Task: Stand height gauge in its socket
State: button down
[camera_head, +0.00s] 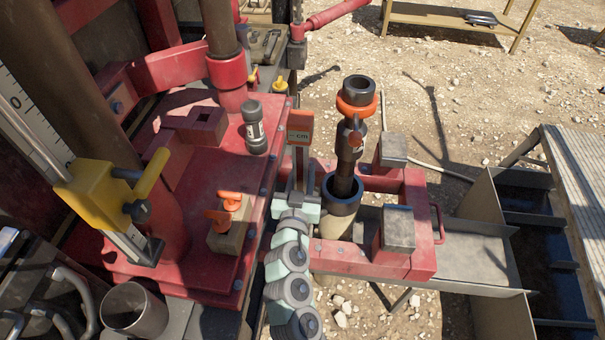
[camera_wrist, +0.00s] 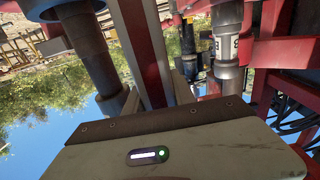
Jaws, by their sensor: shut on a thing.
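My gripper (camera_head: 298,182) is shut on the height gauge (camera_head: 300,127), a narrow upright piece with an orange-red head marked "cm". It stands up from the jaws beside the right edge of the red deck. In the wrist view the gauge (camera_wrist: 143,50) shows as a dark red bar with pale edges rising between the fingers (camera_wrist: 158,98); its lower end is hidden. A square red block with a dark square opening (camera_head: 204,124), which looks like the socket, sits on the deck to the left of the gauge, apart from it.
A dark capped cylinder (camera_head: 254,127) stands on the deck between the block and gauge. An orange-handled valve (camera_head: 228,207) and a yellow clamp (camera_head: 100,195) with a scale stand nearer. A black pipe (camera_head: 350,150) rises close to the right. A metal cup (camera_head: 134,308) is at lower left.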

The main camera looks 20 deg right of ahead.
jog(key=shift+f+b, duration=0.7)
jog(key=shift+b, duration=0.15)
dwell(0.8)
jog(key=c, duration=1)
grip_release()
jog(key=shift+o, duration=0.2)
jog(key=v, duration=1)
jog(key=shift+s+a+p, duration=0.25)
jog(key=shift+a+p, duration=0.05)
jog(key=shift+p, duration=0.1)
